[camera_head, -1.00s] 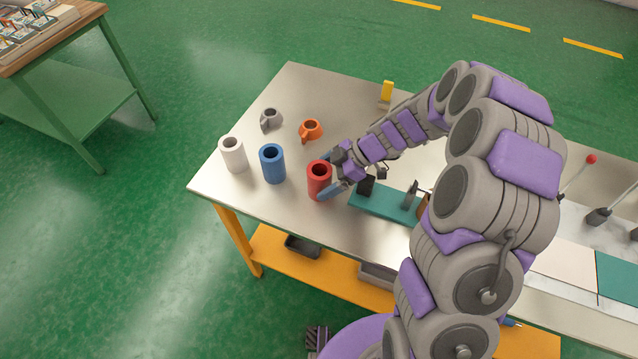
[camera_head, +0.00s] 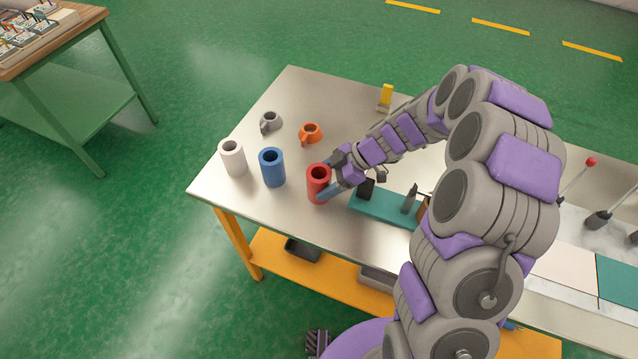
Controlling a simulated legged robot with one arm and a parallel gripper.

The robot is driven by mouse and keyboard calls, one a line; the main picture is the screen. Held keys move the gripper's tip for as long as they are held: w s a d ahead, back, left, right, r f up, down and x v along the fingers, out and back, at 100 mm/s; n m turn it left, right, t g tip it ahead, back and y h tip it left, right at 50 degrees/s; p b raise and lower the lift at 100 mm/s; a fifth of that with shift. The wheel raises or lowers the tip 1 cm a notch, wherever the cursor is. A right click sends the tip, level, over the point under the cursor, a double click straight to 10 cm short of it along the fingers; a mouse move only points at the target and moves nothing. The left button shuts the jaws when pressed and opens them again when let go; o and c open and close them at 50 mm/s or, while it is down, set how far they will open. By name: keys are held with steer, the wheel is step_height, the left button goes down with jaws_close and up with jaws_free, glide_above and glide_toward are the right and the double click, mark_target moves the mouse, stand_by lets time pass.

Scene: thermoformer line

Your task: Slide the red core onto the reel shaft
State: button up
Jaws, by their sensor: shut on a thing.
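The red core (camera_head: 317,188) is a hollow upright cylinder near the front edge of the steel table. My gripper (camera_head: 328,182) is shut on it from the right, with a blue-grey finger along its side. I cannot tell whether the core touches the table or is slightly raised. No reel shaft can be made out for certain; my arm hides much of the table's right part. A teal base (camera_head: 380,205) with dark upright brackets stands just right of the core.
A blue core (camera_head: 272,168) and a white core (camera_head: 232,158) stand to the left. Grey (camera_head: 268,123) and orange (camera_head: 311,134) collars lie behind. A yellow-topped piece (camera_head: 386,97) stands at the back edge. A red-knobbed lever (camera_head: 589,163) is at right.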

mark_target(325, 168)
steer(key=shift+r, duration=2.75)
